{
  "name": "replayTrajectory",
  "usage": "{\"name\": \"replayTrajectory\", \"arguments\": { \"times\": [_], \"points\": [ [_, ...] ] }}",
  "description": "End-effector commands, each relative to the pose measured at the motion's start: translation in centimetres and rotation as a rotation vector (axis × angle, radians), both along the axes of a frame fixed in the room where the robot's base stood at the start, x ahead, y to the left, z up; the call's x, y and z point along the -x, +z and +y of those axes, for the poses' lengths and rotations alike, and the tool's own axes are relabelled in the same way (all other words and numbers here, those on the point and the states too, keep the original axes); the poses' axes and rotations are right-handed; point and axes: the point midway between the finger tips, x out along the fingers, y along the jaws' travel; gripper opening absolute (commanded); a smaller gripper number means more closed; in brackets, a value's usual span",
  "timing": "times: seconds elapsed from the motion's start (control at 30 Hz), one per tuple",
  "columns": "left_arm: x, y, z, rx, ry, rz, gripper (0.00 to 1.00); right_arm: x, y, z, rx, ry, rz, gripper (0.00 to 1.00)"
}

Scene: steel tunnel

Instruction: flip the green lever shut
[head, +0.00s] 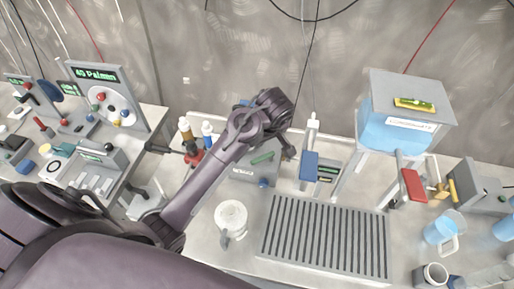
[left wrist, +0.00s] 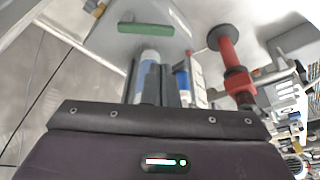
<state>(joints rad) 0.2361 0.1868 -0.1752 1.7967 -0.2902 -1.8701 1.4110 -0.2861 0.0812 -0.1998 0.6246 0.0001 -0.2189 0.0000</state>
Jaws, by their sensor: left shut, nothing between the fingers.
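The lever's hinge is hard to make out. My right gripper is in neither view.
A blue block on a white stand (head: 309,166) is close on the right. The slatted grate (head: 325,236) and a white kettle-like pot (head: 231,218) lie in front. A blue water tank (head: 398,130) stands right. Bottles and a red-based thing (head: 193,158) are left.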

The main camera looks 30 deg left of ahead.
Motion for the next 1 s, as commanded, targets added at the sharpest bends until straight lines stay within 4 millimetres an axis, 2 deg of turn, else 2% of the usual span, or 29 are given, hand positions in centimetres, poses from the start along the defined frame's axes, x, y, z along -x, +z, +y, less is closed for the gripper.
{"name": "replayTrajectory", "arguments": {
  "times": [0.1,0.27,0.37,0.63,0.8,1.0],
  "points": [
    [0.0,0.0,0.0,0.0,0.0,0.0,0.0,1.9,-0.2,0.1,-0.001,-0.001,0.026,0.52],
    [0.0,-0.2,0.1,-0.001,-0.001,0.001,0.0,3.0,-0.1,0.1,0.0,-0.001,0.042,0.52],
    [-0.2,-1.1,0.4,-0.002,0.0,0.003,0.0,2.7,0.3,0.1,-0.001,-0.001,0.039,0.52],
    [-1.0,-5.6,1.8,-0.004,0.0,0.004,0.0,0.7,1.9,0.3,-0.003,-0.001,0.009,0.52],
    [-1.5,-8.0,2.5,-0.003,-0.001,0.002,0.0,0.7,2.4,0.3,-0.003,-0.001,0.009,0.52],
    [-1.8,-9.3,2.8,-0.001,0.0,-0.001,0.0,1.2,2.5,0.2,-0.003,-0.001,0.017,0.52]
  ]
}}
